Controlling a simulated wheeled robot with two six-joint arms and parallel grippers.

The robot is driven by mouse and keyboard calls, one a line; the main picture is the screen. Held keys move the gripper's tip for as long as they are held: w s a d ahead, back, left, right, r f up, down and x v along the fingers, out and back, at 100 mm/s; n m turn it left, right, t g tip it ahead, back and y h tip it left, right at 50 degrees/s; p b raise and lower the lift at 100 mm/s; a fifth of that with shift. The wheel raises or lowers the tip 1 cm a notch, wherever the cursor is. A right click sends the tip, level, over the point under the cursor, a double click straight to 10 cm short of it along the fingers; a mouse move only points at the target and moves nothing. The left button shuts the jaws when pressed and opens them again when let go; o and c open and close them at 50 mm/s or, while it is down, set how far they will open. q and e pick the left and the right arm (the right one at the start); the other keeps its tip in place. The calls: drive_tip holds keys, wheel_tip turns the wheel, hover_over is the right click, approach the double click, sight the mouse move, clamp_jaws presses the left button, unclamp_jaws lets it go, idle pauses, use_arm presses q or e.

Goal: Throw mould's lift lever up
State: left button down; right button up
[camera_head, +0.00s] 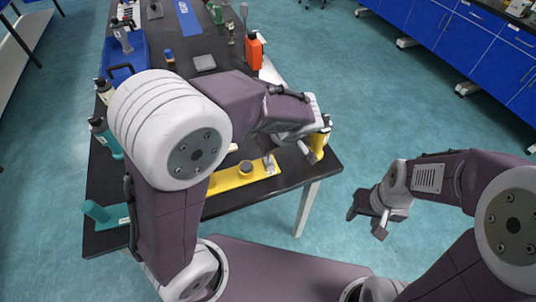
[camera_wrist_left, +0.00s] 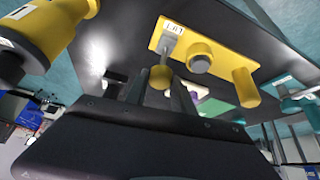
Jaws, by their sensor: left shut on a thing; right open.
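The yellow mould base (camera_head: 228,184) lies near the front edge of the black bench, partly hidden by my left arm. A dark round part (camera_head: 246,168) sits on it. In the left wrist view the yellow base (camera_wrist_left: 217,47) carries a label, a round grey-topped part (camera_wrist_left: 200,62) and a yellow cylinder (camera_wrist_left: 245,88). The grey lift lever (camera_wrist_left: 167,48) runs from the label to a yellow knob (camera_wrist_left: 160,77). My left gripper (camera_wrist_left: 161,92) is shut on this knob, one finger on each side. My right gripper (camera_head: 366,220) is open and empty, off the bench's right side.
A yellow bottle (camera_head: 319,142) stands at the bench's right edge, close to my left wrist. An orange bottle (camera_head: 254,50), a grey block (camera_head: 204,63) and a blue tray (camera_head: 132,66) are farther back. Floor around my right gripper is clear.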

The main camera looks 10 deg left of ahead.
use_arm(q)
drive_tip(key=s+d+t+y+b, duration=0.1)
drive_tip(key=b, duration=0.4)
drive_tip(key=s+d+f+t+y+b, duration=0.1)
drive_tip(key=s+t+b, duration=0.1)
drive_tip(key=b, duration=0.4)
drive_tip(key=s+d+f+t+y+b, duration=0.1)
drive_tip(key=t+b, duration=0.1)
drive_tip(key=b, duration=0.4)
drive_tip(key=shift+s+y, duration=0.2)
drive_tip(key=shift+y, duration=0.1)
drive_tip(key=c, duration=1.1)
unclamp_jaws()
drive_tip(key=shift+o, duration=0.2)
